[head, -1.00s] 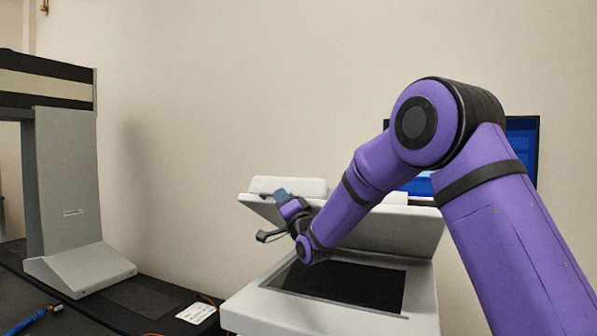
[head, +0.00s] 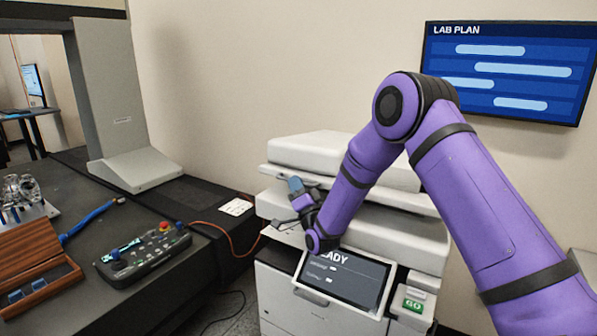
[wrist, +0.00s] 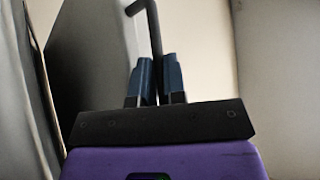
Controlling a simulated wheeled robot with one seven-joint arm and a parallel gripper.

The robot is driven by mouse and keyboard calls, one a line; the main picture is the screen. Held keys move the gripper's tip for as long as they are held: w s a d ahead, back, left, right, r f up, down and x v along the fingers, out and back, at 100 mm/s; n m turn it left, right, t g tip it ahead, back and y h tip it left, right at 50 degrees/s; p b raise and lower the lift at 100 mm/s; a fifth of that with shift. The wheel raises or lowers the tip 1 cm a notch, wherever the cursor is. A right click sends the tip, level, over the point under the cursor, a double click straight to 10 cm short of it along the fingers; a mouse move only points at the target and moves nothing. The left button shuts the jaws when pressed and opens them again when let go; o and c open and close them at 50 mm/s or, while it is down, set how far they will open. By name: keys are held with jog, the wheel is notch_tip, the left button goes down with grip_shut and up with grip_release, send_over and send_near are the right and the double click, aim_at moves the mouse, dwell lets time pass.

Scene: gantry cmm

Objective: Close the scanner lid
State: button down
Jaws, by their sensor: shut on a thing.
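The scanner (head: 390,230) is a pale, boxy machine in the middle of the head view. Its pale lid (head: 318,152) lies low and close to flat over the body, with a dark gap visible below its front edge. The glass bed is hidden. My gripper (head: 296,187) is at the lid's front left. In the wrist view, its blue fingers (wrist: 158,78) are shut on a thin, dark, bent handle (wrist: 152,25). My purple arm covers part of the lid's right side, so I cannot tell whether the lid fully touches the body.
A tilted screen (head: 345,280) and a green GO button (head: 413,305) are on the scanner's front. To the left, a dark bench (head: 95,205) holds a control box (head: 142,250), a wooden case (head: 35,265) and a grey gantry column (head: 112,90). A wall display (head: 510,70) hangs behind.

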jog(key=shift+d+f, duration=0.15)
jog(key=shift+f, duration=0.25)
jog(key=shift+w, duration=0.1)
jog(key=c, duration=1.5)
grip_release()
jog(key=shift+o, duration=0.2)
jog(key=s+d+f, duration=0.1)
jog(key=s+d, duration=0.1)
jog(key=s, duration=0.4)
jog(key=s+d, duration=0.3)
jog(key=s, duration=0.4)
jog(key=shift+s+d+f, duration=0.2)
jog(key=shift+s+f, duration=0.05)
jog(key=shift+f, duration=0.1)
